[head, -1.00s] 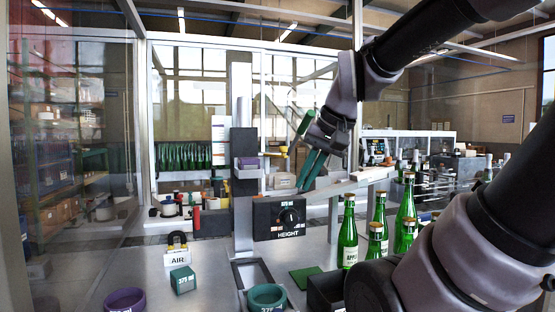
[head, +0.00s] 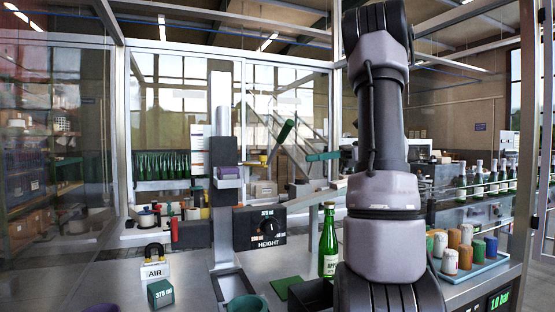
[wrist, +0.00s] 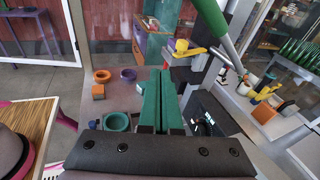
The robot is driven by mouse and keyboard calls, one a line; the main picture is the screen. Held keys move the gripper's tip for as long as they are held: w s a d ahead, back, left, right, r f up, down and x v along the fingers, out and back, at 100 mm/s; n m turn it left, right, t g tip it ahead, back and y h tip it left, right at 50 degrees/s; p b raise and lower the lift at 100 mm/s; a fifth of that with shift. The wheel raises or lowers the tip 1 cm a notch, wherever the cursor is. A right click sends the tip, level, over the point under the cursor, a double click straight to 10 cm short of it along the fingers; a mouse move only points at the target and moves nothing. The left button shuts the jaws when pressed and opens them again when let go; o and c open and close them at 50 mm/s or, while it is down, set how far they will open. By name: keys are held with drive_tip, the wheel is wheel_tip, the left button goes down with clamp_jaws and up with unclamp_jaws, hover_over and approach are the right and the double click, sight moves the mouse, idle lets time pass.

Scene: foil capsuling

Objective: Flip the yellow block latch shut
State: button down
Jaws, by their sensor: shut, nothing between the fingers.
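A small yellow piece (head: 263,158), which looks like the block latch, sits beside the purple block on the dark column. In the wrist view a yellow knob and bar (wrist: 183,46) show just beyond and right of my fingertips. I cannot tell how far the latch is turned. My gripper (head: 309,157) has green fingers, points left and is right of the yellow piece, apart from it in the head view. In the wrist view my gripper (wrist: 159,72) has its fingers together with nothing between them. My arm hides part of the bench.
A green-handled lever (head: 286,130) slants up close to my fingers. The HEIGHT dial box (head: 260,228) is below. A green bottle (head: 328,242) stands at front centre. A tray of capsules (head: 480,265) is at right. An AIR tag with padlock (head: 153,268) stands at left.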

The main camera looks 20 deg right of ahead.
drive_tip(key=d, duration=0.1)
drive_tip(key=w+d+m+t, duration=0.1)
drive_tip(key=d+m+t, duration=0.1)
drive_tip(key=d, duration=0.1)
drive_tip(key=shift+w+r, duration=0.1)
drive_tip(key=shift+w, duration=0.2)
drive_tip(key=r+x, duration=0.1)
drive_tip(key=x, duration=1.3)
drive_tip(key=shift+a+f, duration=0.15)
drive_tip(key=shift+f, duration=0.15)
drive_tip(key=shift+s, duration=0.15)
